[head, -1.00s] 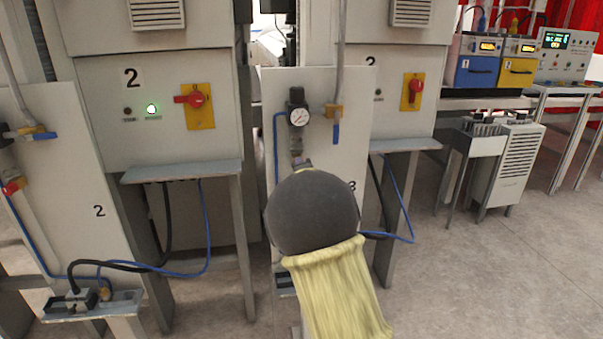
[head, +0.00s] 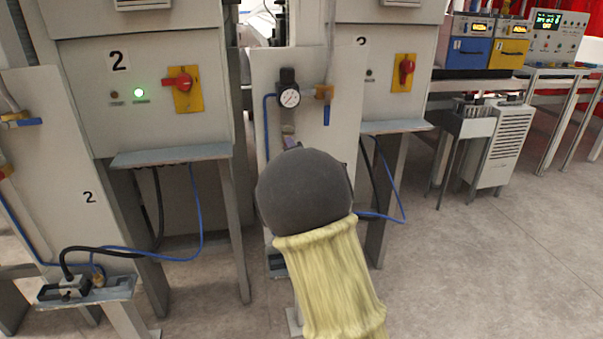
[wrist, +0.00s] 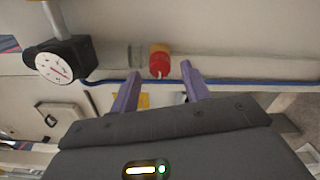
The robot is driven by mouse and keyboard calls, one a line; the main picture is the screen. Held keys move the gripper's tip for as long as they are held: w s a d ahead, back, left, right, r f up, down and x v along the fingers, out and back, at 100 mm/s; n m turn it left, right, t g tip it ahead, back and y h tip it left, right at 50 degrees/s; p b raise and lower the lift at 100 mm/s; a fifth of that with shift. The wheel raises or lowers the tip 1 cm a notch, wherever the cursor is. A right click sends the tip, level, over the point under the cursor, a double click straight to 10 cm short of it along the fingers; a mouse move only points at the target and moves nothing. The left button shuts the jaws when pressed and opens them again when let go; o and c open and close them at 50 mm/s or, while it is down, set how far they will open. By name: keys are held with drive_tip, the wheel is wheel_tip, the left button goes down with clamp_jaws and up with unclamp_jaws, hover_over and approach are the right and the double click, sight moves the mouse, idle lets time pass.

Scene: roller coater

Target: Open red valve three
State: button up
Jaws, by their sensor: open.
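The red valve (wrist: 159,63) shows in the wrist view on a light pipe, to the right of a round gauge. Its red cap lies just beyond my gripper (wrist: 160,75), in line with the gap between the two purple fingers. The fingers are apart and hold nothing; I cannot tell whether they touch the valve. In the head view my gripper (head: 291,146) is mostly hidden behind my dark wrist, with a bit of purple showing below the gauge. The red valve is hidden there.
The gauge (head: 289,96) and a blue-handled valve (head: 326,112) sit on the upright panel (head: 345,80). A blue hose (wrist: 230,81) runs along the pipe. Red rotary switches (head: 182,82) are on the cabinets. Open floor (head: 480,260) lies to the right.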

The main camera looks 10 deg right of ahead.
drive_tip(key=s, duration=1.6)
drive_tip(key=shift+s, duration=0.2)
drive_tip(key=shift+f, duration=0.1)
drive_tip(key=s+d+f+m+g, duration=0.1)
drive_tip(key=s+f+m+g, duration=0.65)
drive_tip(key=f+m, duration=0.4)
drive_tip(key=s+f+m+g, duration=0.3)
drive_tip(key=s+m+g, duration=0.1)
drive_tip(key=s, duration=0.3)
drive_tip(key=s+f+m+g, duration=0.4)
drive_tip(key=s+m, duration=0.1)
drive_tip(key=s, duration=0.1)
drive_tip(key=w+p+v, duration=0.2)
drive_tip(key=p+v, duration=0.9)
drive_tip(key=w+r+p+v, duration=0.1)
drive_tip(key=w+p+v, duration=0.1)
drive_tip(key=p+v, duration=0.9)
drive_tip(key=shift+a, duration=0.45)
